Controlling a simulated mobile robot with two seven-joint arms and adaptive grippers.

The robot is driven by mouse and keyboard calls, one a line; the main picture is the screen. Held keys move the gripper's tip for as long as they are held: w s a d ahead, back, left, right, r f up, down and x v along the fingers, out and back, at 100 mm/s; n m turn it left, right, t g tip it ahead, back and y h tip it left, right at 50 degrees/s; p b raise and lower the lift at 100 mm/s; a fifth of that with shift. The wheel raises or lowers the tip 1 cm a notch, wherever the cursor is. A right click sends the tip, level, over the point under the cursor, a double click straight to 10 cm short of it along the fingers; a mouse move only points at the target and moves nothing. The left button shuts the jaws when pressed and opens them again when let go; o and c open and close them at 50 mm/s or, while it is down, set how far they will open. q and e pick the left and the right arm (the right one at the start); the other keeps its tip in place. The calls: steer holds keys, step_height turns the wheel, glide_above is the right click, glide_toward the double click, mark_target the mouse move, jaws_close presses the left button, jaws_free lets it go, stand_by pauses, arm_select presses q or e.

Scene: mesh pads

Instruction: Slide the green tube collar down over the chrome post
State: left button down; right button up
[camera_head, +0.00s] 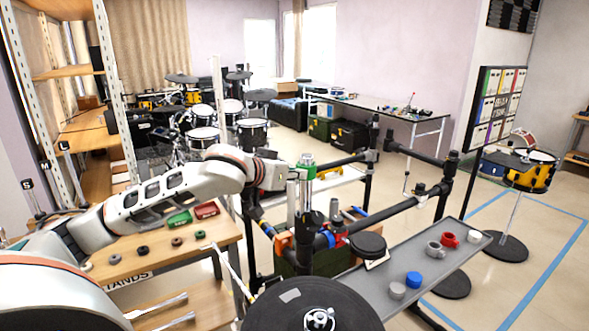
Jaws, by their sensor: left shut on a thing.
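The green tube collar (307,160) is upright near the middle of the head view, at the end of my left arm. My left gripper (298,173) is shut on it; the fingers are small and partly hidden. The chrome post (291,205) stands upright on the black rack, just below the gripper. The collar shows above and slightly right of the post's visible shaft. I cannot tell whether it is around the post's top or clear of it. My right gripper is not in view.
Black rack bars (400,205) surround the post. A grey tray (445,265) at right holds cups and caps. A round black pad (315,305) fills the front. A wooden table (130,262) with red and green bins is at left. Open floor lies at far right.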

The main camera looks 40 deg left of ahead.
arm_select(q)
steer(key=shift+f+b, duration=1.05)
steer(key=shift+f, duration=1.5)
steer(key=shift+f+b, duration=1.3)
steer(key=shift+f, duration=2.15)
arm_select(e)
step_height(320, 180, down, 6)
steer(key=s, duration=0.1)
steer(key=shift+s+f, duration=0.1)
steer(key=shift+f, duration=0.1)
arm_select(q)
steer(key=c, duration=1.9)
jaws_free()
steer(key=shift+s, duration=0.15)
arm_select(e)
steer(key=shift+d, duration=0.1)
arm_select(q)
steer(key=v, duration=1.1)
steer(key=shift+s+r, duration=0.25)
steer(key=shift+s, duration=0.05)
